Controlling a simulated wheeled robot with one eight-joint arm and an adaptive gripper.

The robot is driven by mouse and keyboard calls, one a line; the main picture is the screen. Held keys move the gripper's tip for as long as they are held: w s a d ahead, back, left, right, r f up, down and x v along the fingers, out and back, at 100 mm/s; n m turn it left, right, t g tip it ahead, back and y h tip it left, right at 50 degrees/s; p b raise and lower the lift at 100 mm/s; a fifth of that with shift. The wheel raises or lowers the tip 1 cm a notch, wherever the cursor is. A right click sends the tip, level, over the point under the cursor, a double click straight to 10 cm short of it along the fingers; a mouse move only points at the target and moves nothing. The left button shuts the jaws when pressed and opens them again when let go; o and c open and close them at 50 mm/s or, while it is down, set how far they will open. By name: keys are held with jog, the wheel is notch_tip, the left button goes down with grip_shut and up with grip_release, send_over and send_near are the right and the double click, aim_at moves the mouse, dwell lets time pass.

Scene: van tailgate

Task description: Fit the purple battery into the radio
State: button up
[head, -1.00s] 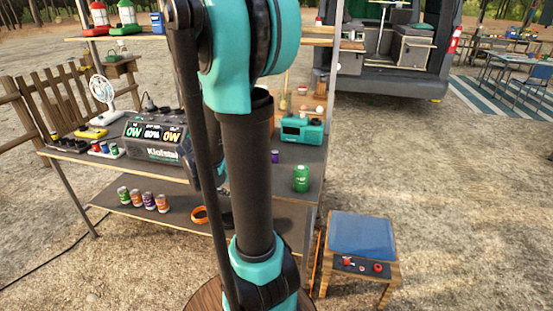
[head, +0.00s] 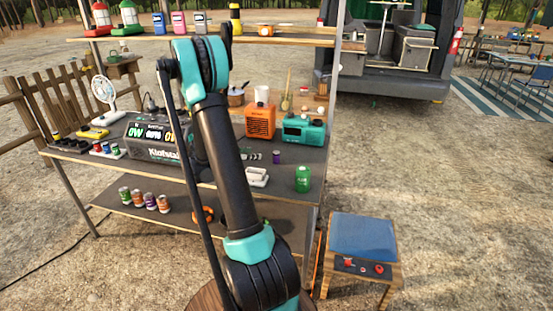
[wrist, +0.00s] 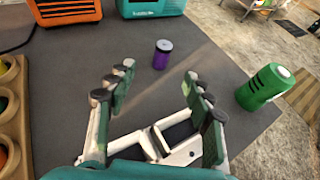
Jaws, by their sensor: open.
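The purple battery (head: 276,157) stands upright on the dark tabletop, in front of the teal radio (head: 303,129). In the wrist view the battery (wrist: 161,55) stands beyond my fingertips, roughly centred between them and apart from them. The radio (wrist: 150,7) shows only its lower edge at the top of that view, so its battery bay cannot be made out. My gripper (wrist: 158,88) is open and empty over the tabletop. In the head view my arm hides most of it.
A green canister (wrist: 262,88) stands right of the battery near the table edge. An orange box-like device (head: 261,121) is left of the radio. A power station (head: 152,138) stands further left. A shelf (head: 290,35) runs above.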

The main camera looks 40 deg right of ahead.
send_near(275, 152)
jog(key=x, duration=0.5)
jog(key=shift+w+f, duration=0.15)
jog(key=shift+f, duration=0.25)
jog(key=shift+s+r+x, duration=0.15)
jog(key=shift+x, duration=1.15)
jog(key=shift+s+r+x, duration=0.15)
jog(key=shift+r+x, duration=0.05)
jog(key=shift+x, duration=1.1)
jog(key=shift+d, duration=0.15)
grip_shut()
